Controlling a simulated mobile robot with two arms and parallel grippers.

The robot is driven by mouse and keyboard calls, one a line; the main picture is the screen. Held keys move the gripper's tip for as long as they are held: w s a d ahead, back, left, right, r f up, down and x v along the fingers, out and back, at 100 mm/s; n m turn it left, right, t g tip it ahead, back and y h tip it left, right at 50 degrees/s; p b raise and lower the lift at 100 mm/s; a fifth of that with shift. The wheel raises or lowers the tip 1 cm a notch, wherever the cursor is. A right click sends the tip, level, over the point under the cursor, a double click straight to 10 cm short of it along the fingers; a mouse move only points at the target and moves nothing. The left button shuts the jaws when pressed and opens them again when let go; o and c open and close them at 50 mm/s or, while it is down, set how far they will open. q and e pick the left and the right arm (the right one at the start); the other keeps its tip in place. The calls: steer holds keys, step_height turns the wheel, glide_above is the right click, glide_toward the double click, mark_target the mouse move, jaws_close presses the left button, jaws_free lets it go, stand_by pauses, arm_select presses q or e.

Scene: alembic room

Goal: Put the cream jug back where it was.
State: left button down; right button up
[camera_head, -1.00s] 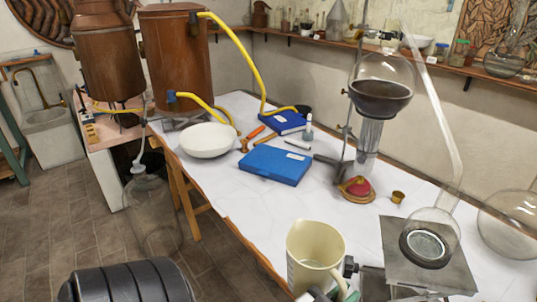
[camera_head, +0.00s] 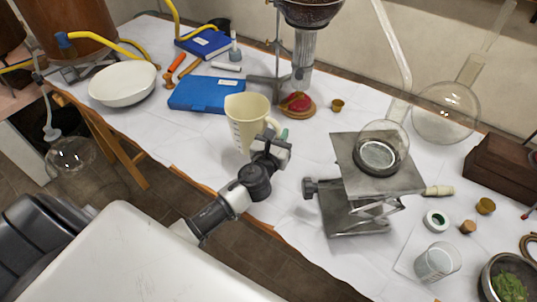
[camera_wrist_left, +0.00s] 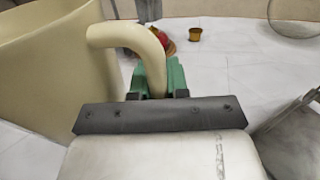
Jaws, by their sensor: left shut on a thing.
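The cream jug (camera_head: 247,122) is a pale measuring jug with marks on its side. It stands upright over the white table, just in front of the blue case, left of the metal lab jack. My left gripper (camera_head: 279,137) is shut on the jug's handle. In the left wrist view the green fingertips (camera_wrist_left: 162,82) close around the lower part of the jug's handle (camera_wrist_left: 138,38), and the jug's body fills the left side. Whether the jug's base touches the table cannot be told. My right gripper is not in view.
The blue case (camera_head: 206,93) lies close behind the jug. A red flask on a ring (camera_head: 297,103) and a small brass cup (camera_head: 337,105) are to its right. The lab jack (camera_head: 372,185) carries a glass vessel. The white table (camera_head: 290,170) is bare between jug and jack.

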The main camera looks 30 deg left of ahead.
arm_select(q)
step_height(320, 180, down, 7)
steer(key=b, duration=0.3)
steer(key=shift+r, duration=0.15)
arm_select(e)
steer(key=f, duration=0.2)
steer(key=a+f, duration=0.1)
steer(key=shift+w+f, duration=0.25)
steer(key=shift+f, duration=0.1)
arm_select(q)
steer(key=c, duration=1.1)
jaws_free()
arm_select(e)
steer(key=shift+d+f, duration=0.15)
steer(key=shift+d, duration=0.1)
